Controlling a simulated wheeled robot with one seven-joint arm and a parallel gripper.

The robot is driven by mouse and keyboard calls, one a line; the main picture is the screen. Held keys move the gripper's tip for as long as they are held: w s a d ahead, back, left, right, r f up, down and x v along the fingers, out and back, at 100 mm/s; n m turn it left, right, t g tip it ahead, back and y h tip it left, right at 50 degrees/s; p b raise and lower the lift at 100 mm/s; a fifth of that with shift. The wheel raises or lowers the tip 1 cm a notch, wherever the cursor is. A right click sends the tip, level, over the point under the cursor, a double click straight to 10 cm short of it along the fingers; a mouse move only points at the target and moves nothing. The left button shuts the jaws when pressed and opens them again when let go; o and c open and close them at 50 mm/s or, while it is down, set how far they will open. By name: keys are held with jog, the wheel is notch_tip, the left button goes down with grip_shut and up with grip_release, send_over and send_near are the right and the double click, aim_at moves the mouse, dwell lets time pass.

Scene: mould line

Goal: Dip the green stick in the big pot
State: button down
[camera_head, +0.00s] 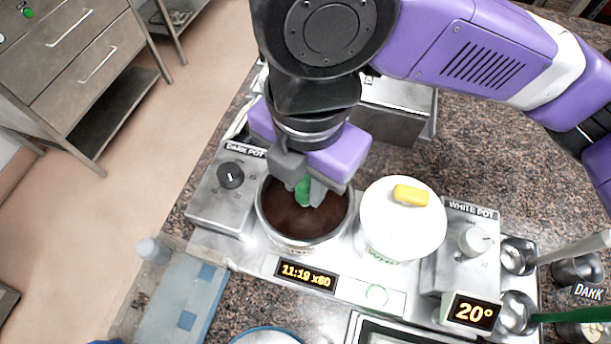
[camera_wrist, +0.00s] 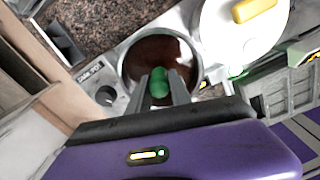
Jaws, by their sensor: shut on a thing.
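The open round pot (camera_head: 346,228) holds dark brown liquid and stands beside the panel marked DARK POT. It also shows in the wrist view (camera_wrist: 121,66). My gripper (camera_head: 305,193) points down over the pot's mouth and is shut on a green piece (camera_head: 303,188), which I take to be the green stick. In the wrist view the green piece (camera_wrist: 159,82) sits between the two fingers (camera_wrist: 158,88) above the brown liquid. Its lower end is hidden, and I cannot tell whether it touches the liquid.
A white pot with a white lid (camera_head: 385,222) and yellow handle (camera_head: 410,195) stands close right. Knob panels flank the pots. At the right are small metal bowls (camera_head: 517,257), a white handle (camera_head: 575,247) and a green handle (camera_head: 570,314). A blue-grey tray (camera_head: 180,310) lies lower left.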

dwell(0.4)
jog(key=shift+r+p, duration=3.55)
jog(key=shift+r, duration=0.25)
jog(key=shift+r, duration=0.1)
jog(key=shift+r+p, duration=1.9)
jog(key=shift+p, duration=0.05)
jog(key=shift+a, duration=0.1)
